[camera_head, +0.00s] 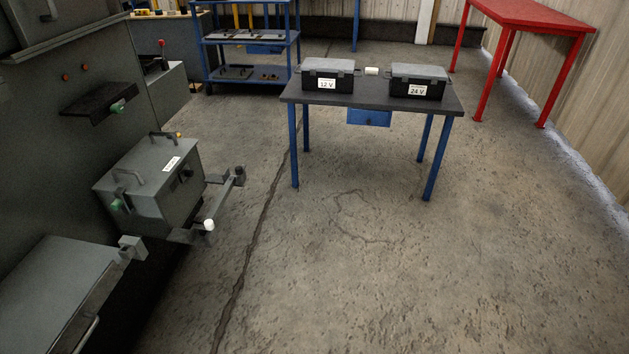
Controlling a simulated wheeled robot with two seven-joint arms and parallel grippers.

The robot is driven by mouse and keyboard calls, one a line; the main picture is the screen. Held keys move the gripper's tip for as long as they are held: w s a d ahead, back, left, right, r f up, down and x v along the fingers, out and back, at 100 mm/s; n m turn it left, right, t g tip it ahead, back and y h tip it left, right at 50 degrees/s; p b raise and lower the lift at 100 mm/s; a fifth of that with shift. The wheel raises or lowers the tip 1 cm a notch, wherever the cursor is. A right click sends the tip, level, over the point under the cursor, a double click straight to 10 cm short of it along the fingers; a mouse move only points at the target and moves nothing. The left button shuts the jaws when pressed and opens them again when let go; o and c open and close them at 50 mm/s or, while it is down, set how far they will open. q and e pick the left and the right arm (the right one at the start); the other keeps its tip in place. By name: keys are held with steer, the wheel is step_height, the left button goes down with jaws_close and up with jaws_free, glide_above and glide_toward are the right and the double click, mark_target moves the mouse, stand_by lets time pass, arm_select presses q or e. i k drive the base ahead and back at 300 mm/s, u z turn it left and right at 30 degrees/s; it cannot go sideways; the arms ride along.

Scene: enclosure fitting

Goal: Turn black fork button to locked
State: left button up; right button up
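A grey box with two handles (152,185) sits at the left, against the dark machine. Grey fork-like arms (220,195) stick out from its right side. A black button (239,171) stands on the end of the far arm. A white button (208,225) stands on the end of the near arm. Whether the black button is locked cannot be told at this size. Neither of my grippers is in view.
A dark table with blue legs (376,100) carries a 12 V case (327,84) and a 24 V case (416,91). A blue shelf (248,57) stands behind, a red table (530,12) at the right. A grey panel (50,285) is near left. The floor centre is clear.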

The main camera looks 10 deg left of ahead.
mark_target(238, 170)
steer(key=u, duration=1.35)
steer(key=k, duration=0.1)
steer(key=z, duration=1.25)
steer(key=i, duration=1.55)
steer(key=u, duration=1.8)
steer(key=i, duration=0.35)
steer(key=u, duration=0.35)
